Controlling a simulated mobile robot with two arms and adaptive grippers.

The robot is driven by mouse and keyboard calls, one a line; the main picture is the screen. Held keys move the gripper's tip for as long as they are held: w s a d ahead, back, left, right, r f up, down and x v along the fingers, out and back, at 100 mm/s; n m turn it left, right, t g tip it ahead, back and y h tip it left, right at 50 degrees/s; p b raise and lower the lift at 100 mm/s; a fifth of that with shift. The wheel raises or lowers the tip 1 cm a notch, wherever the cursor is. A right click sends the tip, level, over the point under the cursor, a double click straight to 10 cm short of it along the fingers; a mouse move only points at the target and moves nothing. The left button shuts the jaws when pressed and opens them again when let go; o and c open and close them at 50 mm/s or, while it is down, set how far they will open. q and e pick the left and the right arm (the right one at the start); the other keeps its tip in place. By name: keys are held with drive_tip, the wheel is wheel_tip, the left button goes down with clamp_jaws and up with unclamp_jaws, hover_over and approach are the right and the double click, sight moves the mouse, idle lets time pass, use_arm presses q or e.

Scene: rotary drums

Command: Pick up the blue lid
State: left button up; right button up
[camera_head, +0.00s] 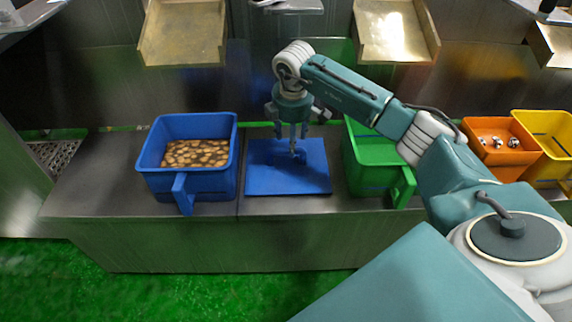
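The blue lid (265,180) lies flat on the grey counter, between the blue bin and the green bin. A small raised handle shows near its middle, partly hidden by my fingers. My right gripper (292,148) points straight down over the lid, with its fingertips at or just above the handle. I cannot tell whether the fingers touch the handle or are closed on it. My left gripper is not in view.
A blue bin (186,183) of brown pieces stands left of the lid. A green bin (374,151) stands right, partly behind my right arm. Orange (485,130) and yellow (543,125) bins are farther right. Metal chutes (183,32) hang above.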

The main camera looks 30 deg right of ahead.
drive_tip(key=b, duration=0.1)
hover_over(287, 158)
drive_tip(key=s, duration=0.2)
drive_tip(key=shift+w+f, duration=0.1)
drive_tip(key=shift+f, duration=2.6)
clamp_jaws()
